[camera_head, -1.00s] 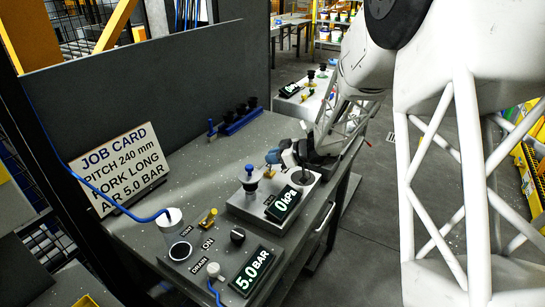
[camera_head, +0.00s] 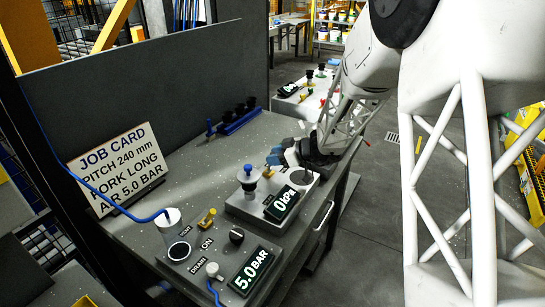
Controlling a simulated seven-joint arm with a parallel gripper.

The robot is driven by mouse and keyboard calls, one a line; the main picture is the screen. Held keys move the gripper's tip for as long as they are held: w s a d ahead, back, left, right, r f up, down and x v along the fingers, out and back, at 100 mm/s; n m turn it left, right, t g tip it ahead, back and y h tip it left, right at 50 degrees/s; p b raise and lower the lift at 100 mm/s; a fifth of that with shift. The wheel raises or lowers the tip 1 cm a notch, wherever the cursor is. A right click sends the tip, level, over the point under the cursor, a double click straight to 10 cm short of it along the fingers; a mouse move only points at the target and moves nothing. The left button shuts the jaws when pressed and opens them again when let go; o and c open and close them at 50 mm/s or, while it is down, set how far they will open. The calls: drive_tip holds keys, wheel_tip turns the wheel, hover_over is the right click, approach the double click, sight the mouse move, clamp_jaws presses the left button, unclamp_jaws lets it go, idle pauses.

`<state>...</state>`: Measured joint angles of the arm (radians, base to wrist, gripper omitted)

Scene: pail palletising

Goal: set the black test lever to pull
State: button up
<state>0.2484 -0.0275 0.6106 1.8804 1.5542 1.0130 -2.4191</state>
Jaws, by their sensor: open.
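The test block (camera_head: 240,208) stands on the grey bench with a lit display (camera_head: 281,203) reading 0 kPa. On it are a blue-topped black suction cup (camera_head: 249,176) and a dark round pad (camera_head: 301,178). My gripper (camera_head: 283,157) is low over the block's back edge, open, with nothing seen between its fingers. A small brass-coloured part (camera_head: 267,172) shows just below the fingers. I cannot clearly make out the black test lever; my gripper covers part of the block's back. Whether the fingers touch anything is unclear.
A job card (camera_head: 120,165) stands at left. A blue rack (camera_head: 234,122) holds black cups. Bare bench lies between.

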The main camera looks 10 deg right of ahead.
drive_tip(key=v, duration=0.6)
drive_tip(key=shift+s+d, duration=0.1)
drive_tip(key=shift+d, duration=0.05)
drive_tip(key=shift+c, duration=0.3)
drive_tip(key=shift+a+r, duration=0.1)
drive_tip(key=shift+a, duration=0.1)
drive_tip(key=c, duration=0.5)
drive_tip(key=a+n+g, duration=0.1)
drive_tip(key=a+r+n+g, duration=0.1)
drive_tip(key=a, duration=0.1)
drive_tip(key=a+n+g, duration=0.1)
drive_tip(key=a, duration=0.1)
drive_tip(key=shift+r+y, duration=0.3)
drive_tip(key=shift+r, duration=0.1)
clamp_jaws()
drive_tip(key=w+a+r+n+g+h, duration=0.6)
drive_tip(key=w+a+r+n+h, duration=0.1)
drive_tip(key=n+h, duration=0.7)
drive_tip(key=shift+w+a, duration=0.75)
drive_tip(key=shift+w, duration=0.45)
